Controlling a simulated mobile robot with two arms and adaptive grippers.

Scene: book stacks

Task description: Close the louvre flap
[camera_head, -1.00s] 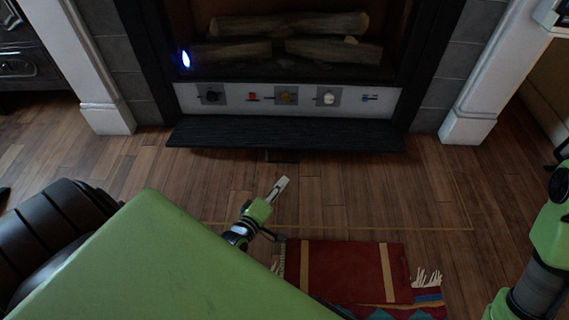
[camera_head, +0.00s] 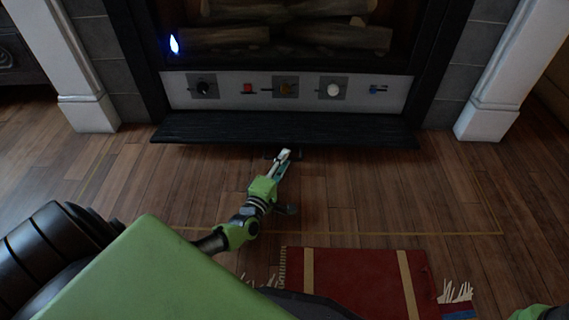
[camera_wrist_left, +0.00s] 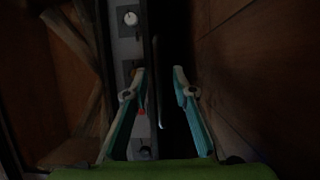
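The louvre flap (camera_head: 345,132) is a black ribbed panel below the fireplace's control strip, swung down and sticking out over the floor. A small dark handle shows under its front edge, partly hidden by my gripper. My left gripper (camera_head: 284,158) is at the middle of that front edge. In the left wrist view the left gripper (camera_wrist_left: 160,75) has its fingers apart, with the flap's thin edge (camera_wrist_left: 154,60) seen between them. A thin curved piece, perhaps the handle, hangs between the fingers too. Contact cannot be told. My right gripper is out of view.
The control strip (camera_head: 230,88) with knobs and switches sits above the flap, below the logs (camera_head: 330,36). White pillars (camera_head: 92,108) stand on both sides. The floor right of my left gripper is clear.

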